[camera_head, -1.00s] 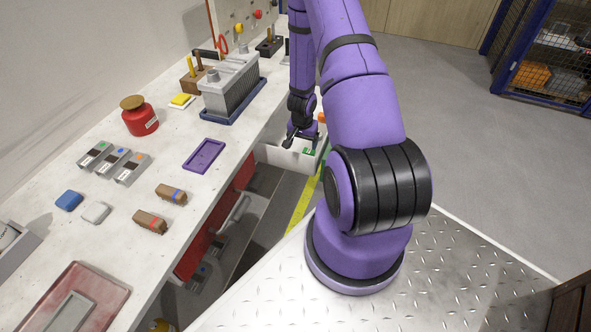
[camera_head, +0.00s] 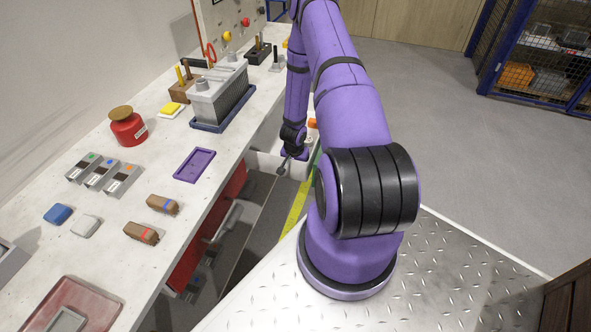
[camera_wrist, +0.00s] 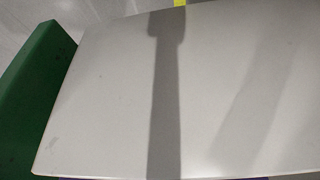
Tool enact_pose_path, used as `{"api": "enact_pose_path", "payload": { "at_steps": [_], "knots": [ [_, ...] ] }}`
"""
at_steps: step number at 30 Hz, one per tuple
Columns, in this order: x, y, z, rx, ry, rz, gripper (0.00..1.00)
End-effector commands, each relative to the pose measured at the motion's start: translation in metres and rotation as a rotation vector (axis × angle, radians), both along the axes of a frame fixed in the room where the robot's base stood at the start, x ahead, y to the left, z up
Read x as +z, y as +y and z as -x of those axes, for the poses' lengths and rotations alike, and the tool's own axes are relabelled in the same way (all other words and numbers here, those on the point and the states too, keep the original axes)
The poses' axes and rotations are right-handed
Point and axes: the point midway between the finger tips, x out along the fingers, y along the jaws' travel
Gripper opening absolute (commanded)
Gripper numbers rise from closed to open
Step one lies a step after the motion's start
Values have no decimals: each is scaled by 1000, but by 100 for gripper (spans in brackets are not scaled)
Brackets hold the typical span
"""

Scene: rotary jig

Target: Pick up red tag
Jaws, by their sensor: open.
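I cannot make out a red tag for certain in either view. My gripper (camera_head: 286,168) is open in the head view, low beside the bench's front edge, at an open white drawer or bin (camera_head: 262,160). My arm hides part of that drawer and its contents. The wrist view shows a plain pale grey surface (camera_wrist: 225,95) crossed by a dark shadow, with a dark green block (camera_wrist: 40,95) at the left. No fingers and nothing red show there.
A red loop (camera_head: 210,54) is at the back. Floor to the right is clear.

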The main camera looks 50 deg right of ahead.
Motion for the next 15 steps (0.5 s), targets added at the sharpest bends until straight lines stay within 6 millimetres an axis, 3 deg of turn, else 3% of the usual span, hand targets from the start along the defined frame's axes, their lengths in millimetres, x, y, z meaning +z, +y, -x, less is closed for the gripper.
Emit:
{"api": "enact_pose_path", "payload": {
  "at_steps": [11, 15],
  "knots": [
    [-8, -1, -1, 0, -1, 0, 81],
    [-8, -1, 0, 0, 0, 0, 48]
  ]
}}
